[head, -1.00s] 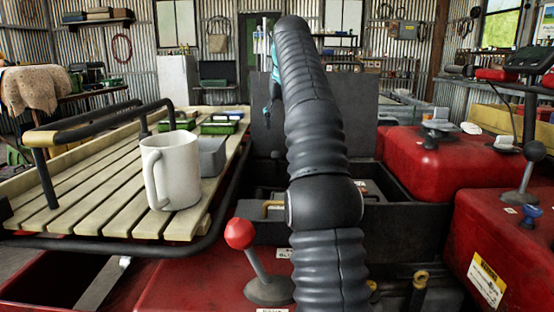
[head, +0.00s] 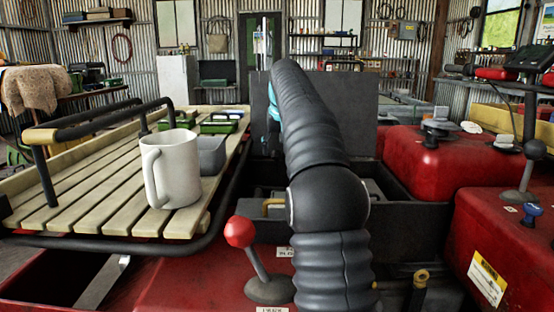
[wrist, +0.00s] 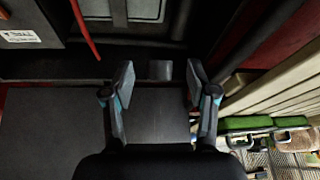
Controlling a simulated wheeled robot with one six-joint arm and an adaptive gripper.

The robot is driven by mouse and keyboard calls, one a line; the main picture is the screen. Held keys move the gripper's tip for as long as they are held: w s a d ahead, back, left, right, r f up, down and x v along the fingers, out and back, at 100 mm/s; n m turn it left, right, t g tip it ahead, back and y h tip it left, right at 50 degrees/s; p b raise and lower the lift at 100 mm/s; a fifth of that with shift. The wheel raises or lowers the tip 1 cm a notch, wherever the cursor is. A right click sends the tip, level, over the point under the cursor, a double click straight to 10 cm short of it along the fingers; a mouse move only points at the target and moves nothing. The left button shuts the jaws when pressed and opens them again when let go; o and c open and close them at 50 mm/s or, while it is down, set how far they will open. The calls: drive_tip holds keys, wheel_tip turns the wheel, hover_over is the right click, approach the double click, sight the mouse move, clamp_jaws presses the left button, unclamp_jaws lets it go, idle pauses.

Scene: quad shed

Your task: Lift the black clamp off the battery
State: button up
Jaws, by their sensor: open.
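My gripper (wrist: 160,82) is open and empty in the wrist view, its two fingers spread over dark surfaces. A small grey block (wrist: 160,70) shows between the fingertips; I cannot tell whether it is the clamp. A grey casing with a pale panel, perhaps the battery (wrist: 125,8), is at the top edge of the wrist view, with a red cable (wrist: 85,30) beside it. In the head view my arm covers the middle of the open black box (head: 415,225). The gripper is mostly hidden there, and I cannot make out the black clamp.
The box's dark lid (head: 385,125) stands upright behind it. A slatted wooden rack (head: 105,190) at left carries a white mug (head: 172,170), a grey tub (head: 211,155) and green cases (head: 220,127). A red-knobbed lever (head: 240,232) stands in front. Red bodywork (head: 455,160) rises at right.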

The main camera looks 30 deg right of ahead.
sight(277, 154)
drive_tip(key=shift+x, duration=1.9)
clamp_jaws()
